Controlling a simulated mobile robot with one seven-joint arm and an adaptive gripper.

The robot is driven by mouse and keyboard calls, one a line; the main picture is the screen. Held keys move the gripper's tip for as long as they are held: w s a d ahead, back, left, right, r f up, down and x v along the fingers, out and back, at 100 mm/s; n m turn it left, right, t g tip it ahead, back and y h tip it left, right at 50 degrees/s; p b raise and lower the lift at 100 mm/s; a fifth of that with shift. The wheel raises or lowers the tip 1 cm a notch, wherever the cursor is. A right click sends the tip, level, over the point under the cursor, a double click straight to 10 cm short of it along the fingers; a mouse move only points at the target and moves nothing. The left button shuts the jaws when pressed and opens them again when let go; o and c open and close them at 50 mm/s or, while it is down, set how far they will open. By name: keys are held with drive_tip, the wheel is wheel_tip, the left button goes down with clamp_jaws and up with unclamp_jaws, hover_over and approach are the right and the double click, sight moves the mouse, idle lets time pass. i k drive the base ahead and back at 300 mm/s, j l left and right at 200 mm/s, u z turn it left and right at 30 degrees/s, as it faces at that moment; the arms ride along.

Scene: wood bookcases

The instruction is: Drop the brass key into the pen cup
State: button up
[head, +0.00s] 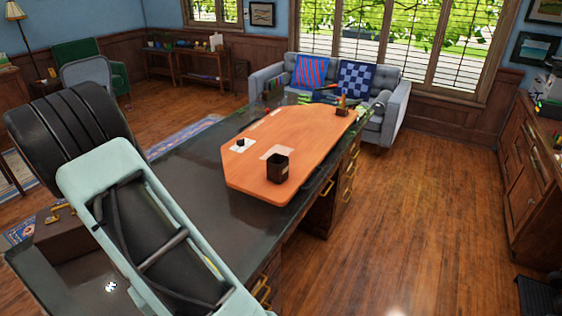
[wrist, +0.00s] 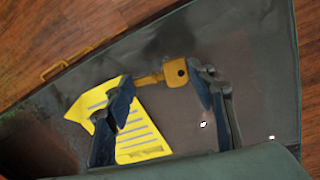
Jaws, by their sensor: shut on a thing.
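The brass key (wrist: 165,76) is between the two fingers of my gripper (wrist: 160,85) in the wrist view. The fingers are shut on it, one at each end of its length, and it is seen against the dark desk top. The pen cup (head: 277,168) is a small dark open-topped cup. It stands upright on the orange desk mat (head: 245,175) in the head view, near the mat's front edge. My gripper and the key cannot be made out in the head view, where my arm fills the lower left. The cup is not seen in the wrist view.
A yellow lined sheet (wrist: 143,138) lies on the desk below my gripper, partly behind a finger. The dark desk (head: 205,208) has bare top between my arm and the mat. A small dark item (head: 240,143) sits on the mat left of the cup. A sofa (head: 395,108) stands behind.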

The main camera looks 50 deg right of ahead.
sight(282, 176)
drive_tip(key=l+u, duration=0.15)
drive_tip(key=l, duration=0.5)
drive_tip(key=k+l+u, duration=0.15)
drive_tip(key=l, duration=0.55)
drive_tip(key=k+l, duration=0.1)
drive_tip(key=l, duration=0.55)
drive_tip(key=k+l, duration=0.1)
drive_tip(key=l, duration=0.6)
